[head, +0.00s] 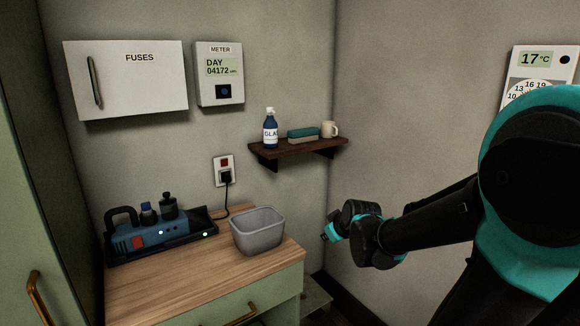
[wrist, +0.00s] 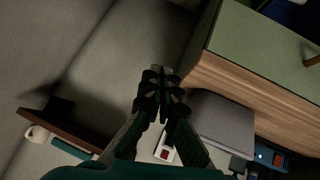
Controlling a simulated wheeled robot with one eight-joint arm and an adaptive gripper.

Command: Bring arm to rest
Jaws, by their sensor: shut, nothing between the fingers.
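My arm reaches in from the right of the head view. My gripper (head: 328,236) is at its far end, to the right of the wooden bench top and below the wall shelf, in front of the wall. In the wrist view my gripper (wrist: 161,76) shows with its fingers together, shut and empty. It is apart from the bench and the shelf in both views.
A grey bin (head: 258,234) stands at the right of the bench top (head: 150,295), beside a blue tool on a black tray (head: 205,222). A wooden shelf (head: 300,149) holds a bottle, brush and mug. A fuse box (head: 130,90) and meter (head: 219,85) hang left.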

